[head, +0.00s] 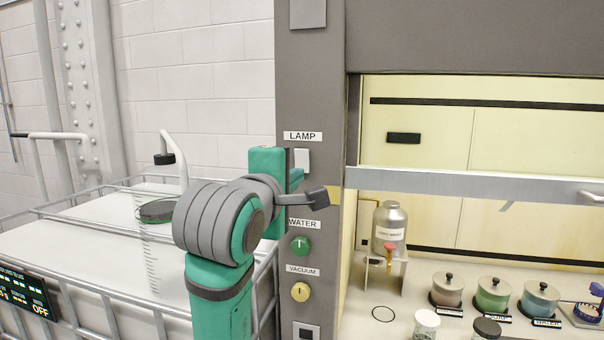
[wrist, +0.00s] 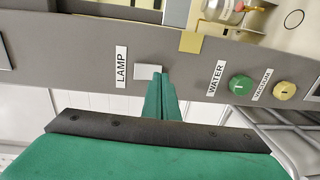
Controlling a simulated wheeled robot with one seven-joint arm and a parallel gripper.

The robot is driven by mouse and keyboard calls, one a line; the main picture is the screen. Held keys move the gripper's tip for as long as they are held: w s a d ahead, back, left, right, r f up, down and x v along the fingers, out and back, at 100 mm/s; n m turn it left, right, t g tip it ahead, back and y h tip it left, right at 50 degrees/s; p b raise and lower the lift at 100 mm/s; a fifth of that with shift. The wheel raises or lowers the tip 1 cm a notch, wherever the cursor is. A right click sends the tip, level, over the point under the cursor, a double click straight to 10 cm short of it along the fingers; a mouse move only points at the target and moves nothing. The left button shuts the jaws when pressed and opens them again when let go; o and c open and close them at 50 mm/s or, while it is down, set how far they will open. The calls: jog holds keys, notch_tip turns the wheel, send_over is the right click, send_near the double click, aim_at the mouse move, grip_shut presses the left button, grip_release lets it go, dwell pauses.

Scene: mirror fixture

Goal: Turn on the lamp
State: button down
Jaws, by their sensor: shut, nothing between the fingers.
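The lamp switch (head: 302,159) is a small white rectangular plate on the grey post, just under the "LAMP" label (head: 302,136). It also shows in the wrist view (wrist: 146,72), beside its label (wrist: 121,66). My gripper (head: 297,178) is shut and empty, its green fingers right at the lower edge of the switch. In the wrist view the fingertips (wrist: 160,78) lie just right of the switch, close against it. I cannot tell whether they touch it. The lamp itself is not identifiable; the hood interior (head: 430,150) looks pale yellow.
Below the switch on the post are a green water knob (head: 300,245) and a yellow vacuum knob (head: 300,291). The hood's sash bar (head: 470,184) is partly raised at the right. Jars (head: 493,294) and a metal bottle (head: 390,228) stand inside. A railed white tank (head: 90,250) is at the left.

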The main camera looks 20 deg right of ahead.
jog(key=f+v, duration=0.2)
jog(key=v, duration=0.9)
jog(key=shift+s+a, duration=0.15)
jog(key=shift+a, duration=0.05)
